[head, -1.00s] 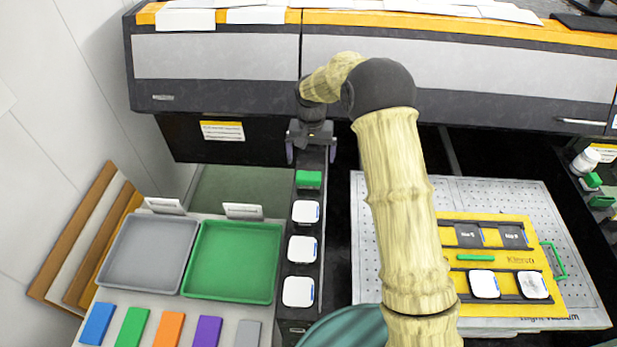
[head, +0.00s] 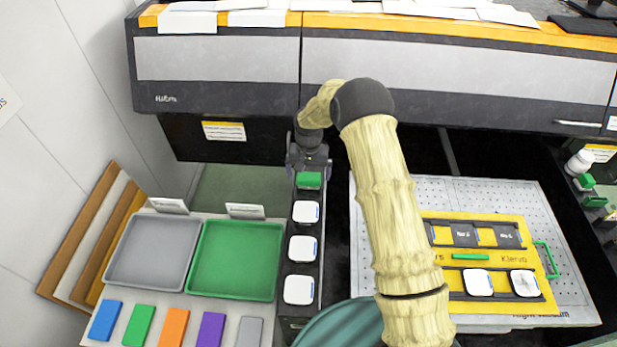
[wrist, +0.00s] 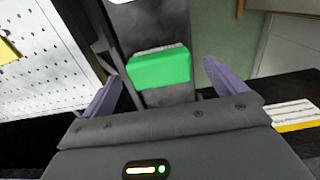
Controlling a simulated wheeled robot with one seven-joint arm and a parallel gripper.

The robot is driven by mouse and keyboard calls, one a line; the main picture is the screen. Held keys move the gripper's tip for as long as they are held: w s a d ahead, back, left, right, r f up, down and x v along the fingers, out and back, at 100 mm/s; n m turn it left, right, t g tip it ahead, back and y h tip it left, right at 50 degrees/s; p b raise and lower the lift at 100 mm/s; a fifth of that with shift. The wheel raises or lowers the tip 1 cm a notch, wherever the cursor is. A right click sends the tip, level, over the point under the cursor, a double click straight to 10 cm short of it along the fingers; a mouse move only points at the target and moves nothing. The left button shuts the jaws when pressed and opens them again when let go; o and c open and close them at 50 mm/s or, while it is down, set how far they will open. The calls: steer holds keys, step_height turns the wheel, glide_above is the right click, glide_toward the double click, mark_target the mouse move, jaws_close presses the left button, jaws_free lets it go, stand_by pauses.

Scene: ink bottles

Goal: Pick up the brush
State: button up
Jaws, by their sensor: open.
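A green block with a pale strip along one edge, which looks like the brush (head: 309,180), lies at the far end of the narrow dark rack (head: 293,324). In the wrist view the brush (wrist: 160,69) sits between the two fingers, with a gap on each side. My gripper (head: 309,170) is open and points down at that end of the rack. In the wrist view my gripper (wrist: 163,70) holds nothing. I cannot tell how far the fingertips are above the rack.
Several white-capped bottles (head: 302,249) stand in the same rack. A green tray (head: 235,260) and a grey tray (head: 150,250) lie left of it. A perforated plate with a yellow holder (head: 500,257) is at right. A large machine front (head: 230,60) is close behind.

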steer(key=shift+f, duration=1.05)
steer(key=shift+c, duration=0.3)
steer(key=c, duration=1)
